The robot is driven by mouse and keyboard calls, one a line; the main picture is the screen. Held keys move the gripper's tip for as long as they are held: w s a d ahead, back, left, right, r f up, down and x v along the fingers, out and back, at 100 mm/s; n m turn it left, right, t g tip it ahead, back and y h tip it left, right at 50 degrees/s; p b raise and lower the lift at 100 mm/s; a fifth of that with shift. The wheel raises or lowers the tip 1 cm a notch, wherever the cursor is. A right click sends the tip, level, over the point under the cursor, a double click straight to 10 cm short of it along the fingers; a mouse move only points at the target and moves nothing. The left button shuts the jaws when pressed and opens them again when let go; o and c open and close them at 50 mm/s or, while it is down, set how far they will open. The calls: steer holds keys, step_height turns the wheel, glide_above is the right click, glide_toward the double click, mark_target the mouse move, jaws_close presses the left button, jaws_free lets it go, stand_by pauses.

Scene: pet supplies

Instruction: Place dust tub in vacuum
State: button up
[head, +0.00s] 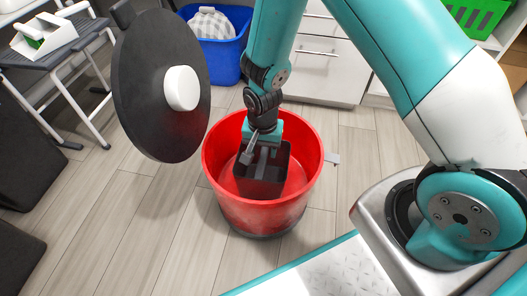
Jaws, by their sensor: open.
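A red, round, open-topped vacuum body (262,211) stands on the floor in the middle of the head view. The dust tub (259,184), a dark square box, is inside its red rim, upright or nearly so. My gripper (262,148) points down at the tub's top from above. Its fingers are partly hidden, and I cannot tell whether they touch the tub. The tub's lower part and the vacuum's floor are hidden, so I cannot tell whether the tub rests on the bottom.
A large dark disc with a white knob (182,88) rises at the left, close to the red rim. A blue bin (222,52) and white drawers (320,65) stand behind. A grey step stool (62,60) is at the far left. Wooden floor (110,215) is clear at the front left.

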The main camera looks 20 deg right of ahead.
step_height(320, 180, up, 5)
steer(key=shift+r+p, duration=0.15)
steer(key=shift+p, duration=0.9)
steer(key=s+a+r+n+y, duration=0.1)
steer(key=s+a+r+n, duration=0.15)
steer(key=r, duration=0.65)
steer(key=s+a+r+n+y, duration=0.2)
steer(key=s+r+n, duration=0.2)
steer(key=r, duration=0.5)
steer(key=s+r+n+y, duration=0.1)
steer(key=s+r+n, duration=0.6)
steer(key=s+r, duration=0.3)
steer(key=shift+s+r, duration=0.4)
steer(key=shift+s, duration=0.65)
steer(key=shift+c, duration=0.3)
